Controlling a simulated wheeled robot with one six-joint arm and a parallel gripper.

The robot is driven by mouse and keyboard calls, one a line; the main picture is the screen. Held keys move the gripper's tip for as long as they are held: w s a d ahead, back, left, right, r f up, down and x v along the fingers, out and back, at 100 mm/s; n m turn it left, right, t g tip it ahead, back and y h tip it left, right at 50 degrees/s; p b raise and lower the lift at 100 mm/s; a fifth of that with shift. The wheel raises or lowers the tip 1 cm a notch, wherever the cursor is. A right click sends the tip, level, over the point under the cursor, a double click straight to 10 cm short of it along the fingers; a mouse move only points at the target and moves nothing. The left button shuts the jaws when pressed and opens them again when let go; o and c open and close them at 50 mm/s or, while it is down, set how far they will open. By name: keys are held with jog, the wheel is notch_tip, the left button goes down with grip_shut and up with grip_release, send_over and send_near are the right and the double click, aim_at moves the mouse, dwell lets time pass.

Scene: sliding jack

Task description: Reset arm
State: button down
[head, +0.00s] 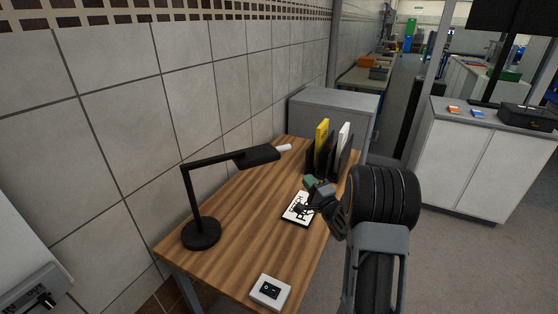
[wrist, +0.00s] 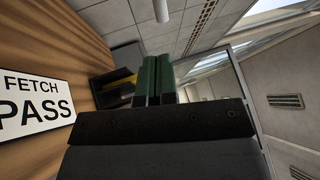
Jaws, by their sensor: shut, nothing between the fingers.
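My gripper (head: 313,184) is at the end of my arm, above the right side of the wooden desk, in front of the book holder. In the wrist view the green fingers of my gripper (wrist: 152,80) are side by side and shut, with nothing between them. A white card with black print (head: 299,207) lies on the desk just below and left of my gripper; in the wrist view the card (wrist: 36,100) reads "FETCH PASS". My gripper appears apart from it.
A black desk lamp (head: 201,232) stands at the left of the desk (head: 240,220). A switch box (head: 270,291) lies at the front edge. A yellow book (head: 321,134) and other upright items stand at the back. A tiled wall is left; open floor and a white cabinet (head: 470,165) are right.

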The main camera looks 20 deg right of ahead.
jog(key=s+d+f+n+g+h, duration=0.4)
jog(key=s+f+n+g+h, duration=0.3)
jog(key=f+g, duration=0.45)
jog(key=s+a+r+n+g+y, duration=0.1)
jog(key=s+a+r+n+g, duration=0.1)
jog(key=s+a+r+n, duration=0.2)
jog(key=s+a+r+n+g+y+p, duration=0.1)
jog(key=s+a+r+n+g+y, duration=0.1)
jog(key=s+a+r+n, duration=0.3)
jog(key=s+a+r+g, duration=0.1)
jog(key=s+a+r, duration=0.3)
jog(key=s+a, duration=0.6)
jog(key=shift+s+r+p, duration=0.15)
jog(key=shift+r+p, duration=0.15)
jog(key=shift+r, duration=0.1)
